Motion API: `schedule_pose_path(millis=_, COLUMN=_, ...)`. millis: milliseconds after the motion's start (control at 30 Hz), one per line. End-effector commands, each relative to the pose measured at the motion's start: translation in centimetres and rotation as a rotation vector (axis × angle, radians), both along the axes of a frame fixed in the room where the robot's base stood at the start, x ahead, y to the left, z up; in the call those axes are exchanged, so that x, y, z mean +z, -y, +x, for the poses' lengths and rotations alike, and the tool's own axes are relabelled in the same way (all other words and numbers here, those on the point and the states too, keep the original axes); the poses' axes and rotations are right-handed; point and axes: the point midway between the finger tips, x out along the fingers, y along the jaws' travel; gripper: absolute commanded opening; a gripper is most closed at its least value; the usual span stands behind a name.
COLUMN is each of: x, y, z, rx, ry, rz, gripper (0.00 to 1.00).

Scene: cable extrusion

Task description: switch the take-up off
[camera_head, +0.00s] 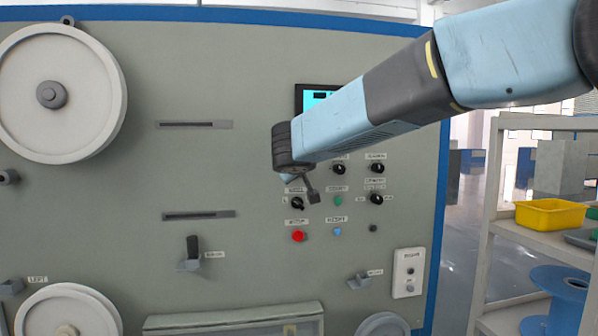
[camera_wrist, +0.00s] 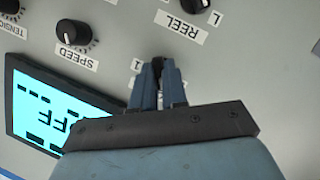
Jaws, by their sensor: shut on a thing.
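My gripper (camera_wrist: 159,72) is closed on a small dark switch knob (camera_wrist: 158,64) on the grey panel in the wrist view. A white label with a "1" lies beside it. Most of the knob is hidden between the fingers. In the head view my arm end covers this spot, left of the speed knob (camera_head: 339,168). The lit cyan display (camera_wrist: 45,108) shows large upside-down letters that look like "FF", partly cut off by my gripper.
Close to my gripper are the speed knob, the tension knob (camera_head: 376,168) and the reel knob (camera_head: 297,203). Below are a red button (camera_head: 297,236) and a blue button (camera_head: 337,232). A shelf with a yellow bin (camera_head: 550,214) stands at the right.

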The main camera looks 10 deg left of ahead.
Motion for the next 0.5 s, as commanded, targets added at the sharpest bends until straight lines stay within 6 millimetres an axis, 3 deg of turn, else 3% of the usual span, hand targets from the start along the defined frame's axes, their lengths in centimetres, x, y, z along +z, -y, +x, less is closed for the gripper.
schedule_pose_path(millis=500, x=-0.39, y=-0.16, z=-0.06, rx=0.002, ry=0.057, rz=-0.192, gripper=0.00)
